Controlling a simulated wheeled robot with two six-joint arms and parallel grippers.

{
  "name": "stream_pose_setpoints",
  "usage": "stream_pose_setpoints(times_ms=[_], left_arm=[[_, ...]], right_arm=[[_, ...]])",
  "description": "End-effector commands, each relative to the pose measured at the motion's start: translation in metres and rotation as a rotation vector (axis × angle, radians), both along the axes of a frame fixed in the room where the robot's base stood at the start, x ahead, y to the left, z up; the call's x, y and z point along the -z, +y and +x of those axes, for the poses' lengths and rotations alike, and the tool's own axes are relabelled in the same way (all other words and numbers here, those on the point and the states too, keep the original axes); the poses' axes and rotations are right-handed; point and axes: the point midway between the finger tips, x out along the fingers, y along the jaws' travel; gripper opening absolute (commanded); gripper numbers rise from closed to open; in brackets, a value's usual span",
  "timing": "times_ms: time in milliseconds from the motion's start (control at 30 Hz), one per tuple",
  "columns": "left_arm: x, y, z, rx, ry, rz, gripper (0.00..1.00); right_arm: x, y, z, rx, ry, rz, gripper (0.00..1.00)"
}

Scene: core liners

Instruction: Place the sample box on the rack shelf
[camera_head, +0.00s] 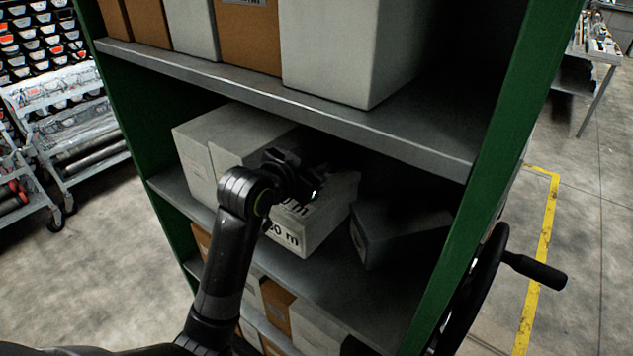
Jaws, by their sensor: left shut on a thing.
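The sample box (300,234) is pale with dark printing ending in "m" on its front. It is at the middle level of the green rack, turned at an angle, between other boxes. I cannot tell whether its underside touches the rack shelf (330,290). My left gripper (306,192) is shut on the sample box from above. The gripper and wrist hide part of its top and label. My right gripper is not in view.
White boxes (195,165) stand close on the left. A grey box (395,235) sits turned on the right. The upper shelf (300,107) passes above my gripper. A green post (495,160) bounds the right, with a black handwheel (478,290) beside it.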

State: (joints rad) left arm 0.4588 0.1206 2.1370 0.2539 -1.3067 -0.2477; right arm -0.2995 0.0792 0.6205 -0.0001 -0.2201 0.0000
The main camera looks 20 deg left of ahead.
Motion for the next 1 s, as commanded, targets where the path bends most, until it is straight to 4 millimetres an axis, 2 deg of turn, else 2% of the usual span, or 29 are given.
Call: stream_pose_setpoints(times_ms=[233,467,967,1000], left_arm=[[0.012,-0.001,0.0,0.001,-0.005,-0.002,0.0],[0.042,-0.001,0.0,0.001,-0.003,-0.002,0.0],[0.05,-0.002,0.004,0.001,-0.007,-0.001,0.0],[0.052,-0.002,0.004,0.001,-0.001,0.001,0.27]], right_arm=[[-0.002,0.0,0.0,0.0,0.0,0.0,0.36],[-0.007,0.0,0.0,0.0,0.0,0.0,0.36],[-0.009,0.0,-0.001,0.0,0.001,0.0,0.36],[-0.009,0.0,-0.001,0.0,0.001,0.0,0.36]])
